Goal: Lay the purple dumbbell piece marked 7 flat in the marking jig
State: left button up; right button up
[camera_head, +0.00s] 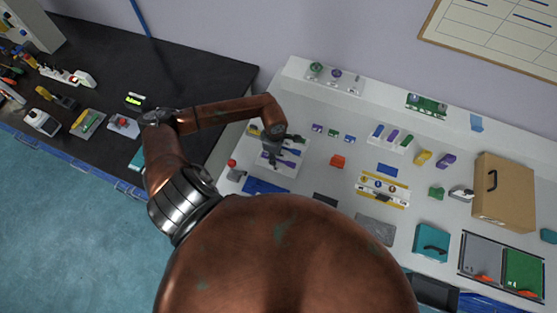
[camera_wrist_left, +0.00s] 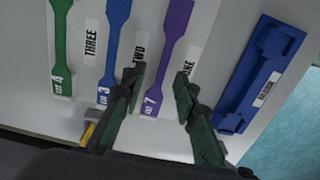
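The purple dumbbell piece marked 7 (camera_wrist_left: 176,45) lies flat on a white board in the left wrist view, left of the slot label ONE. My left gripper (camera_wrist_left: 160,85) is open, with one finger on each side of the purple piece's lower part. I cannot tell whether the fingers touch it. In the head view the left gripper (camera_head: 271,157) is over the board at the left end of the white bench. A blue jig with a long recess (camera_wrist_left: 262,75) lies right of the piece, its small label hard to read. My right gripper does not show.
A blue dumbbell marked 3 (camera_wrist_left: 112,50) and a green one marked 4 (camera_wrist_left: 60,50) lie left of the purple piece. A cardboard box (camera_head: 503,193) stands at the far right.

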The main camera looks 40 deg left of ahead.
pick_arm(q)
jog(key=shift+f, duration=0.1)
jog(key=shift+c, duration=0.3)
grip_shut()
dwell(0.4)
